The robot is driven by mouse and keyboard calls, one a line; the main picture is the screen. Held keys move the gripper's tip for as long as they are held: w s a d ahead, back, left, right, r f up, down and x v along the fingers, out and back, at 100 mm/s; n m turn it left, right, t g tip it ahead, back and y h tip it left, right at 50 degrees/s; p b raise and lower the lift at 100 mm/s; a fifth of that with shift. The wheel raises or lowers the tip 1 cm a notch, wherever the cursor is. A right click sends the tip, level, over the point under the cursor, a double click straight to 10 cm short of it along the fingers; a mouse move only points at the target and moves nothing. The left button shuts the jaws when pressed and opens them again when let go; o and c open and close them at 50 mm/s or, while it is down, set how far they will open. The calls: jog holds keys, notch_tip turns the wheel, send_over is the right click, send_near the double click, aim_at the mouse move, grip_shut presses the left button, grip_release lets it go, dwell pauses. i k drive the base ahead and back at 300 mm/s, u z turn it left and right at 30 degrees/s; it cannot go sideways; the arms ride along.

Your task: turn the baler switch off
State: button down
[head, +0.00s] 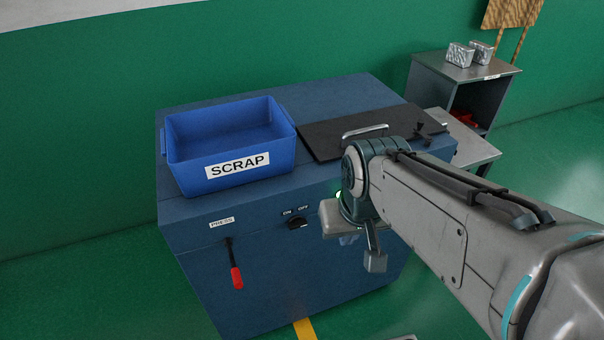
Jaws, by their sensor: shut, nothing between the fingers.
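The baler (205,258) is a dark blue cabinet in the head view. Its switch (296,222) is a small dark knob on the front face, under the labels ON at left and OFF at right. The knob is too small to tell which label it points to. My gripper (348,240) is shut and empty, to the right of the switch and a little lower, in front of the cabinet. It looks apart from the switch. My wrist and hand hide much of the fingers and part of the front face.
A red-handled lever (236,275) hangs under the PRESS label, left of the switch. A blue SCRAP bin (185,177) and a dark hatch with a handle (325,142) are on top. A grey stand (432,85) with foil blocks (460,55) stands behind at right.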

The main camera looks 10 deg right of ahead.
aim_at(296, 221)
jog(key=z, duration=2)
jog(key=k, duration=1.2)
jog(key=u, duration=1.75)
jog(key=i, duration=0.5)
jog(key=z, duration=0.05)
